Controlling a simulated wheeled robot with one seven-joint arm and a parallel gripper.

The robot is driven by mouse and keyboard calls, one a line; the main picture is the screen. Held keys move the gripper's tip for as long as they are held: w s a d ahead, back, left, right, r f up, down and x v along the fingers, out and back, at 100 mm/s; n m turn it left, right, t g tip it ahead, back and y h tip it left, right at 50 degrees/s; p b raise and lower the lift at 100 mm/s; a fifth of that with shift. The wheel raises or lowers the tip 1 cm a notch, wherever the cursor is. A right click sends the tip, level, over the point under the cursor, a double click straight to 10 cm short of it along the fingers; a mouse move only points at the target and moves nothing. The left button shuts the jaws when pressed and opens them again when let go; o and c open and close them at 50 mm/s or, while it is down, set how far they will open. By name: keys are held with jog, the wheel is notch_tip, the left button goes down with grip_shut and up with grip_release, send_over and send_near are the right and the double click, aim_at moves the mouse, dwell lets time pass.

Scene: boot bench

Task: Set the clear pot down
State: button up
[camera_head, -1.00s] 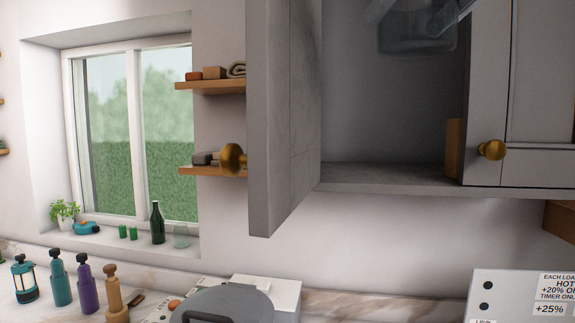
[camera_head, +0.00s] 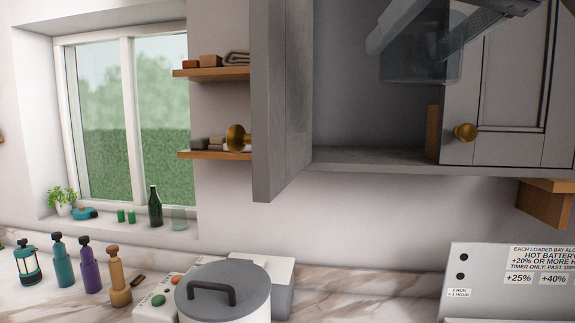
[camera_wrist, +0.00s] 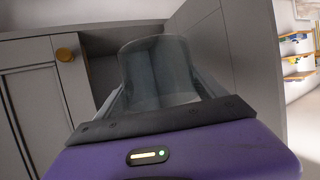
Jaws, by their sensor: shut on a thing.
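The clear pot (camera_head: 425,58) is a see-through grey vessel at the top right of the head view, in front of the open cupboard. My gripper (camera_head: 408,22) is shut on it and holds it in the air, above the level of the cupboard floor (camera_head: 375,157). In the wrist view the pot (camera_wrist: 160,65) stands between the fingers of my gripper (camera_wrist: 160,95), with the cupboard opening behind it. The pot looks roughly upright. Its contact with the fingers is partly hidden.
The open cupboard door (camera_head: 280,95) stands out on the left, and a closed door (camera_head: 510,95) is on the right. A brown upright piece (camera_head: 432,133) is inside the cupboard. Below, a lidded grey pot (camera_head: 222,290) and a white sign box (camera_head: 510,283) stand on the counter.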

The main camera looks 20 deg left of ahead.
jog(key=s+d+f+m+t+h, duration=0.1)
jog(key=d+f, duration=0.6)
jog(key=f, duration=1.9)
jog(key=s+d+f+m+t+h, duration=0.1)
jog(key=s+d+f+m+h, duration=0.3)
jog(key=f, duration=2.3)
jog(key=s+d+f+m+t+h, duration=0.1)
jog(key=s+d+f+m+h, duration=0.2)
jog(key=f, duration=2.3)
jog(key=s+d, duration=0.4)
jog(key=d, duration=0.5)
jog(key=shift+s+f+h, duration=0.2)
jog(key=shift+f+h, duration=0.1)
jog(key=shift+h, duration=0.1)
jog(key=shift+d, duration=0.1)
